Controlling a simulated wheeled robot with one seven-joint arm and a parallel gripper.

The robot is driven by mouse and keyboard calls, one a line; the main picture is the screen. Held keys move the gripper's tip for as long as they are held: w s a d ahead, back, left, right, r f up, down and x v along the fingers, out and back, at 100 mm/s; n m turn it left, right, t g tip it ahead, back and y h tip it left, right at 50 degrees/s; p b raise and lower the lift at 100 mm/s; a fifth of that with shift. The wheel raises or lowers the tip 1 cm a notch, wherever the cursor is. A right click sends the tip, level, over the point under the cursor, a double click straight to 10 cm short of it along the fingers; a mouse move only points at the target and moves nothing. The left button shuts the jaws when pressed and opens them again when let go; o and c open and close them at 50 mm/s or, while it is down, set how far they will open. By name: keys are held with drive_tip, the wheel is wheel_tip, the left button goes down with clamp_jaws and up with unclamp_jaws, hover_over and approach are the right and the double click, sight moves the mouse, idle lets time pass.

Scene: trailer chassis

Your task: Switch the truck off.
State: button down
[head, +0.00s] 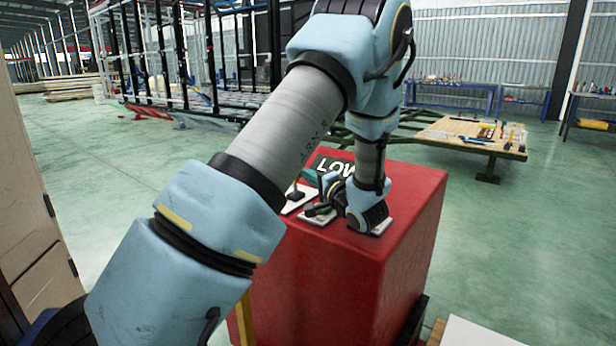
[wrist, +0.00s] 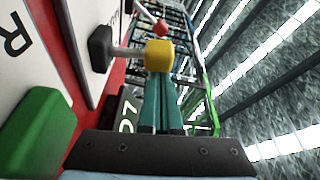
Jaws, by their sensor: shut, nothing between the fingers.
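A red box (head: 340,260) bears several levers on white plates on its top. My gripper (head: 309,177) is low over the box top, with its teal fingers partly hidden by my arm. In the wrist view the fingers (wrist: 160,84) are shut and empty, with their tips at a yellow knob (wrist: 159,55) on a grey shaft with a black base. I cannot tell whether they touch it. A red knob (wrist: 160,28) is just beyond. A green block-like knob (wrist: 40,130) is nearer, at left. The lever labels are cut off or too small to read.
A sign reading "LOW" (head: 335,167) is on the box top, partly hidden by my arm. A pale panel (head: 475,334) is at the bottom right.

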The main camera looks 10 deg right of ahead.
drive_tip(key=shift+s+a+n+y, duration=0.3)
drive_tip(key=shift+s+a+n, duration=0.05)
drive_tip(key=shift+n, duration=0.45)
drive_tip(key=shift+s+a+r+p, duration=0.1)
drive_tip(key=shift+s+a+p, duration=0.25)
drive_tip(key=shift+p, duration=0.2)
drive_tip(key=shift+s+a, duration=0.15)
drive_tip(key=shift+a, duration=0.05)
drive_tip(key=shift+a+f, duration=0.15)
drive_tip(key=shift+f, duration=0.1)
drive_tip(key=shift+p, duration=0.3)
